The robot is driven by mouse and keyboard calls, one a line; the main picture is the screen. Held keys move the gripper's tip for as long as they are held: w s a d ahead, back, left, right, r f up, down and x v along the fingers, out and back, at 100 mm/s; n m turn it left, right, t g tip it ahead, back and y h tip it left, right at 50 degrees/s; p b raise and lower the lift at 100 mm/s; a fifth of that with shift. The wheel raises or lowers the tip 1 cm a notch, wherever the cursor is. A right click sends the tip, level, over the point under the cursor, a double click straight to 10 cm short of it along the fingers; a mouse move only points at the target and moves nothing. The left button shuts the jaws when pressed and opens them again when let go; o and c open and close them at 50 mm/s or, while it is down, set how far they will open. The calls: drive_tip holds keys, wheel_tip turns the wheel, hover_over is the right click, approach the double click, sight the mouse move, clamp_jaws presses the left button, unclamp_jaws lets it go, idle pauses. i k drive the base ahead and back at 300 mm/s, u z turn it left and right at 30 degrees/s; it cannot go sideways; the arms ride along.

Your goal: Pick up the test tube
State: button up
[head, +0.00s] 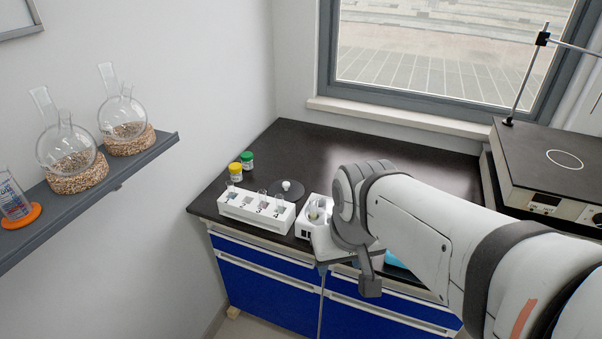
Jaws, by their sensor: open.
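A white test tube rack (257,213) with numbered places stands on the dark bench top. Several clear test tubes stand upright in it, one at its left end (231,188) and others toward its right end (279,201). Their contents are too small to tell. My gripper (368,276) is at the end of my arm, right of the rack and apart from it, near the bench's front edge. It is open. Its fingers are only partly visible, and I see nothing held.
A white device (313,211) stands between rack and arm, with a dark round lid (288,191) behind it. Yellow-capped (235,170) and green-capped (247,160) jars stand behind the rack. A shelf (101,188) with flasks is at left, a hotplate (548,165) at right. The bench's back is clear.

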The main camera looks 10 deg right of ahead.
sight(314, 201)
drive_tip(key=z, duration=0.05)
drive_tip(key=k, duration=1.05)
drive_tip(key=u, duration=0.45)
drive_tip(key=i, duration=1.7)
drive_tip(key=z, duration=0.95)
